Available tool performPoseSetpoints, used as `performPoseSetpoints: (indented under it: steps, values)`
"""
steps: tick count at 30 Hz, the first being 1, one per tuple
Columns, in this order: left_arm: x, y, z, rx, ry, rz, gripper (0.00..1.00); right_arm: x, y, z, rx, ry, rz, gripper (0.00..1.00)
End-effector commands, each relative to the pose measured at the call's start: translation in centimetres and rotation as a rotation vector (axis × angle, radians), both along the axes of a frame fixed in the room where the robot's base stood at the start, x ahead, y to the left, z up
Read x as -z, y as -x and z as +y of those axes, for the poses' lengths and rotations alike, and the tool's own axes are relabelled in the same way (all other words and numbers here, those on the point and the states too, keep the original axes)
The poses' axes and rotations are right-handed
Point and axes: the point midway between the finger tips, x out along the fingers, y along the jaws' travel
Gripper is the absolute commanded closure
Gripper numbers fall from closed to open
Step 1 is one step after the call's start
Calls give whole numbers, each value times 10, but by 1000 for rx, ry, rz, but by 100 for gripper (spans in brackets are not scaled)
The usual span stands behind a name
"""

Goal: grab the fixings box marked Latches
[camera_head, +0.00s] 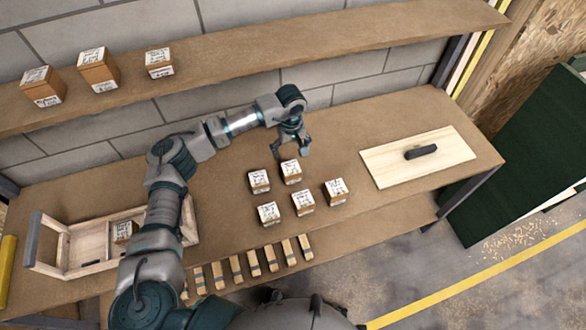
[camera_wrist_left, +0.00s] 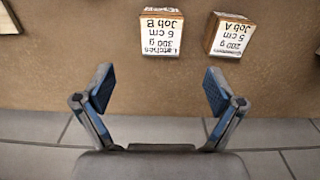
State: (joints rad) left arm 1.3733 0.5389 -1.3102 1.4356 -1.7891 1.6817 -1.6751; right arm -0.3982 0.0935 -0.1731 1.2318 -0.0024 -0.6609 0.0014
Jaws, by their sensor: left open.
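The box whose upside-down label appears to read Latches, 300 g, 6 cm, Job B (camera_wrist_left: 160,35) stands on the bench in the left wrist view, straight ahead of my left gripper (camera_wrist_left: 160,90). It appears to be the back box (camera_head: 291,171) of the group in the head view. My left gripper (camera_head: 291,152) is open and empty, just on the wall side of that box, with a gap between. A similar box marked Job A, 200 g, 5 cm (camera_wrist_left: 228,36) stands beside it. My right gripper is not in view.
Other labelled boxes (camera_head: 303,201) stand close by on the bench, and more (camera_head: 98,70) are on the shelf above. A wooden tray (camera_head: 50,237) is at left. A pale board with a dark handle (camera_head: 445,160) lies at right. Wooden pieces (camera_head: 236,267) line the front.

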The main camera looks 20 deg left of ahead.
Motion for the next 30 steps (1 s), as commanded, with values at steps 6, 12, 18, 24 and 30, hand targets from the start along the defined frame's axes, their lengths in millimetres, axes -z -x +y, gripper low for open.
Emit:
performPoseSetpoints:
  steps: [6, 12, 18, 24, 30]
  values:
    - [53, -2, 0, -1, 1, 5, 6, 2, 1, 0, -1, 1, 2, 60]
    - [75, -1, -1, -1, 2, 1, 6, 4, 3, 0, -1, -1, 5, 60]
    - [88, 1, -2, -2, 1, 4, 6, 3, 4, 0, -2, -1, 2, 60]
    - [120, 3, -3, -2, 3, 5, 6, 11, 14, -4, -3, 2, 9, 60]
    - [129, 2, -3, -1, 3, 1, 6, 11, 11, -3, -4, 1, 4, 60]
